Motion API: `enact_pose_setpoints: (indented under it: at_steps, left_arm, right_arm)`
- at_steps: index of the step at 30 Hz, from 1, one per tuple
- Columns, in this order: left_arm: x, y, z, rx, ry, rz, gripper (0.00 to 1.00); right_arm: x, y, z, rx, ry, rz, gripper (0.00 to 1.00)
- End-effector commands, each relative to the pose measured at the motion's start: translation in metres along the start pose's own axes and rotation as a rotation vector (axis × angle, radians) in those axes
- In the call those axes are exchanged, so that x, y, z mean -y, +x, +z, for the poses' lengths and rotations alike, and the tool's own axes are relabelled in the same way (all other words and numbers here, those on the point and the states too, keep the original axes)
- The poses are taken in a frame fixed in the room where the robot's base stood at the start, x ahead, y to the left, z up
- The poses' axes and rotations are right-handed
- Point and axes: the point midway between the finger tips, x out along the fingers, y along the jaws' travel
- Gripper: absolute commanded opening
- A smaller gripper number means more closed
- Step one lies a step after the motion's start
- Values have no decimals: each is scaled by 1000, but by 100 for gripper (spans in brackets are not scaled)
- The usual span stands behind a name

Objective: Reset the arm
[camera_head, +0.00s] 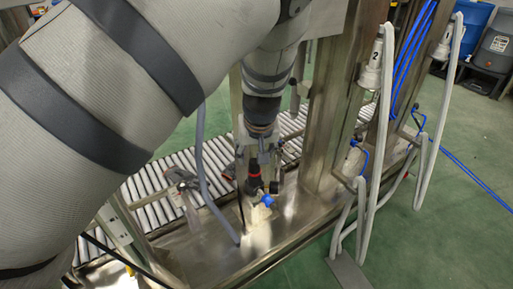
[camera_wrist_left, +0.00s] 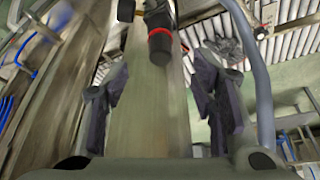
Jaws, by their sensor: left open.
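My left arm comes in from the left of the head view, and its left gripper (camera_head: 263,148) points down in front of a metal post. In the left wrist view the two dark fingers of this gripper (camera_wrist_left: 162,100) stand wide apart, with nothing held between them. A black fitting with a red ring (camera_head: 253,178) is on the post just below the gripper. It also shows in the left wrist view (camera_wrist_left: 160,42), at the top between the fingers. My right gripper is in neither view.
A roller conveyor (camera_head: 150,190) runs behind the metal frame. A grey hose (camera_head: 203,165) hangs left of the post. A numbered white lance (camera_head: 372,70) and looped pale hoses (camera_head: 375,180) hang at the right. Green floor (camera_head: 450,210) is open at the right.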

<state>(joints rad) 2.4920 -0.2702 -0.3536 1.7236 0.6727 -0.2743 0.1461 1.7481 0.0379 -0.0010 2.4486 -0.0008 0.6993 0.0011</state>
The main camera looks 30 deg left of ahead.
Motion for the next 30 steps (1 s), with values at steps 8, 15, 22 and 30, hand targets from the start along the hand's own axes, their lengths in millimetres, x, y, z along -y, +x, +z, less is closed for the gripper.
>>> enact_pose_setpoints:
  at_steps: [8, 15, 22, 30]
  left_arm:
    - [0, -32, 1, 2, 0, -1, 52]
    - [0, -32, 1, 2, 0, -1, 52]
    - [11, -21, 12, 17, 21, -23, 52]
    - [138, 59, 195, 255, 376, -167, 52]
  right_arm:
    - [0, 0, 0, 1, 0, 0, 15]
    - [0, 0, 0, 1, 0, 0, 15]
    - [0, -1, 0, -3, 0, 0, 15]
    - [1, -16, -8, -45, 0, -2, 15]
